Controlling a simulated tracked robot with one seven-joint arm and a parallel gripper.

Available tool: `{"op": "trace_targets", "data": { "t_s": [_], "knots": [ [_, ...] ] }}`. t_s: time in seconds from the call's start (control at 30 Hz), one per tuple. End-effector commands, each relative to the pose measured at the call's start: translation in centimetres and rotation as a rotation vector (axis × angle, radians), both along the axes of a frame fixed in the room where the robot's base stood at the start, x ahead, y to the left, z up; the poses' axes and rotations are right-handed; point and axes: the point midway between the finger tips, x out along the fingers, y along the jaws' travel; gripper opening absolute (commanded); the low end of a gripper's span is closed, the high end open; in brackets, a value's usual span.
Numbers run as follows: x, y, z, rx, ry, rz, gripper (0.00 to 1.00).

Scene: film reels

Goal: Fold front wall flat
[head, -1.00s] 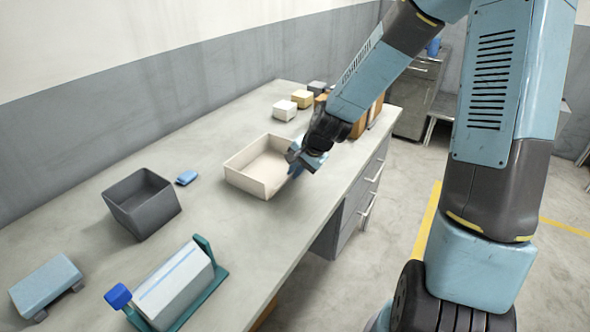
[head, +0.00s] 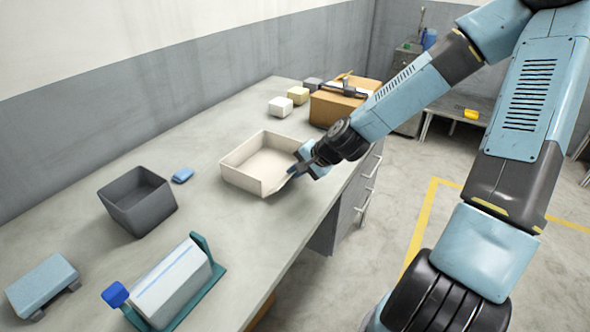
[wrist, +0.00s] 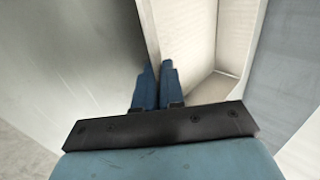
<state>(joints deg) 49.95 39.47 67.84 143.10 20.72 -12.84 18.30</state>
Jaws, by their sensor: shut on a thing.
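A cream open-topped box (head: 240,180) sits on the grey workbench in the head view. Its front wall (head: 279,185), on the right side facing the bench's front edge, appears to lean a little outward, though my gripper partly covers it. My gripper (head: 294,171) is at this wall's upper edge, shut on it. In the wrist view, my two blue fingers (wrist: 157,84) are close together on the thin pale wall (wrist: 148,28). The box's inside (wrist: 188,35) lies to the right of them there. The wall between the fingertips is mostly hidden.
A dark grey bin (head: 138,205) and a small blue block (head: 182,175) lie left of the box. A teal stand with a pale block (head: 172,287) is nearer. Small blocks and a brown carton (head: 335,108) stand behind. Bench around the box is clear.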

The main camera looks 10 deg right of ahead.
Motion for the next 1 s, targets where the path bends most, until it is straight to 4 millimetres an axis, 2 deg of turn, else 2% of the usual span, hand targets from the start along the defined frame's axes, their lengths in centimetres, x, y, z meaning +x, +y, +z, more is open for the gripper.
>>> {"op": "trace_targets", "data": {
  "t_s": [0.5, 1.0],
  "knots": [
    [-0.39, -0.49, -0.68, 0.125, -0.092, 0.000, 0.00],
    [-0.46, -0.63, -0.89, 0.163, -0.126, 0.001, 0.00]
  ]
}}
